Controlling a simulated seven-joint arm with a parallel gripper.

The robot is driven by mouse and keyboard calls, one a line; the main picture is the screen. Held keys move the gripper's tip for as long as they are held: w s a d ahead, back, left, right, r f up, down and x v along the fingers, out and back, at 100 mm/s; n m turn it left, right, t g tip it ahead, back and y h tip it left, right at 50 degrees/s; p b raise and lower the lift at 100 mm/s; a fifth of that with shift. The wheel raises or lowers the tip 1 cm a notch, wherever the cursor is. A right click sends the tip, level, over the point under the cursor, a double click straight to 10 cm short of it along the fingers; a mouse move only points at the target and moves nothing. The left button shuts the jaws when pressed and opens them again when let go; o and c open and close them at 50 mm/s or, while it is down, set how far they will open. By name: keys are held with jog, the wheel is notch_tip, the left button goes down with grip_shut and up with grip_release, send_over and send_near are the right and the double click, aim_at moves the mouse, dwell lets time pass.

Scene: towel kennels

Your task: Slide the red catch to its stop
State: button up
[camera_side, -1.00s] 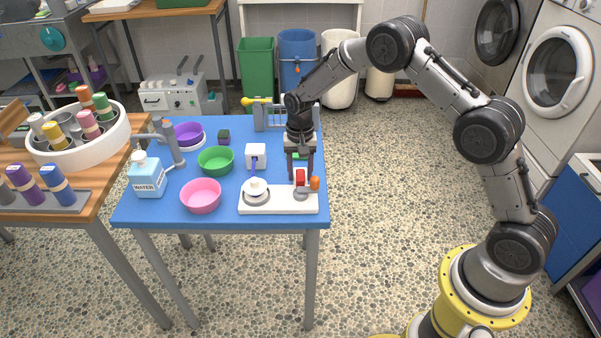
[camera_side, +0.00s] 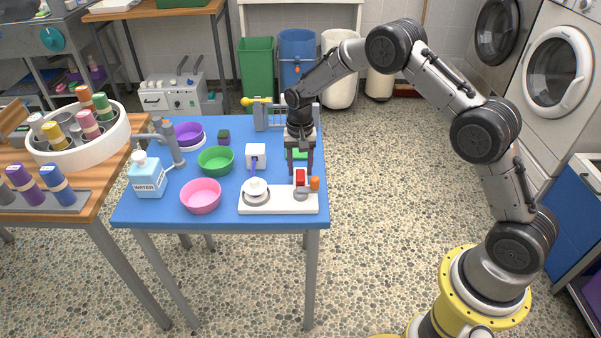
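A red part (camera_side: 300,177), the only clear match for the red catch, stands upright on a small grey round mount at the right end of a white base (camera_side: 278,205) on the blue table. An orange knob (camera_side: 315,184) is beside it. My gripper (camera_side: 300,172) points down just behind and above the red part as seen here. Its two fingers are apart, with a small green item (camera_side: 300,154) showing between them. I see nothing held. Whether a fingertip touches the red part cannot be told.
A white round-topped piece (camera_side: 256,188) is on the base's left end. A white block (camera_side: 256,155), green bowl (camera_side: 216,159) and pink bowl (camera_side: 201,195) stand to the left. A grey gate-like frame (camera_side: 272,114) with a yellow knob (camera_side: 246,101) stands behind my gripper.

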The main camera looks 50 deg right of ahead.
jog(key=o, duration=0.7)
jog(key=shift+w+d+r, duration=0.15)
jog(key=shift+w+d, duration=0.05)
jog(key=shift+w, duration=0.05)
jog(key=shift+o, duration=0.3)
jog(key=shift+s, duration=0.1)
notch_tip(320, 180, up, 10)
dwell(0.4)
jog(key=shift+a, duration=0.1)
